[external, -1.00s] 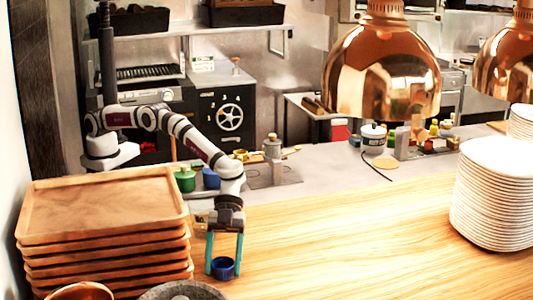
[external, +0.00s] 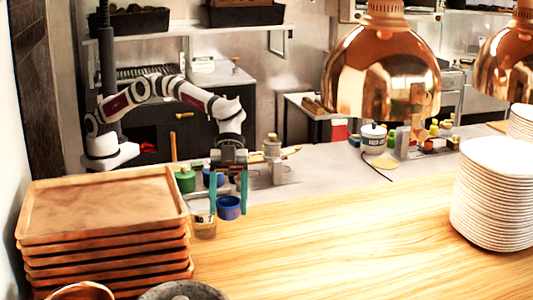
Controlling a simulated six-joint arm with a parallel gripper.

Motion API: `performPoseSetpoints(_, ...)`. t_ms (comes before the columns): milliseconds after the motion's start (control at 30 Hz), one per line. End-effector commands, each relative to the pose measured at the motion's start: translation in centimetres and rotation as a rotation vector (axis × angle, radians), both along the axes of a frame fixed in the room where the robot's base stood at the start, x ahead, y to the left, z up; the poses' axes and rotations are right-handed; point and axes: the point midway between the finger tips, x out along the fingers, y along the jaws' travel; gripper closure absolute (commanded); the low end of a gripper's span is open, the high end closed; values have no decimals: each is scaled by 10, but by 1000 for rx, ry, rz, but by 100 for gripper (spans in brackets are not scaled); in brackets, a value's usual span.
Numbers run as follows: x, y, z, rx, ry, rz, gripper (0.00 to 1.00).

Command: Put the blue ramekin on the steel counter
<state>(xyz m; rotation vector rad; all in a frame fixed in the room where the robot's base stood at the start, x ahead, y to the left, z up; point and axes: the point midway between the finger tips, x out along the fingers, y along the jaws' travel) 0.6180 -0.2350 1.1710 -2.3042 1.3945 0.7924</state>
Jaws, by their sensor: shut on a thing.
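The blue ramekin (external: 229,209) is between the teal fingers of my gripper (external: 229,206), which is shut on it. My gripper points down and holds the ramekin upright, seemingly raised, near the back edge of the wooden counter. The steel counter (external: 325,182) is the grey surface behind the wooden one. Its part behind my gripper is partly hidden.
A small glass jar (external: 203,226) stands on the wood just left of the ramekin. A green pot (external: 185,181) and a steel container (external: 272,147) stand on the steel counter. Stacked trays (external: 100,210) are at left, plates (external: 495,195) at right. A copper lamp (external: 381,75) hangs overhead.

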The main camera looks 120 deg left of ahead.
Motion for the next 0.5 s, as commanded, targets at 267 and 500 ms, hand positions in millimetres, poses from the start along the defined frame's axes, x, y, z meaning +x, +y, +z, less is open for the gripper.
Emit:
performPoseSetpoints(267, -52, 118, 112, 12, 6, 323, 100)
performPoseSetpoints(500, -161, 207, 164, 5, -2, 643, 100)
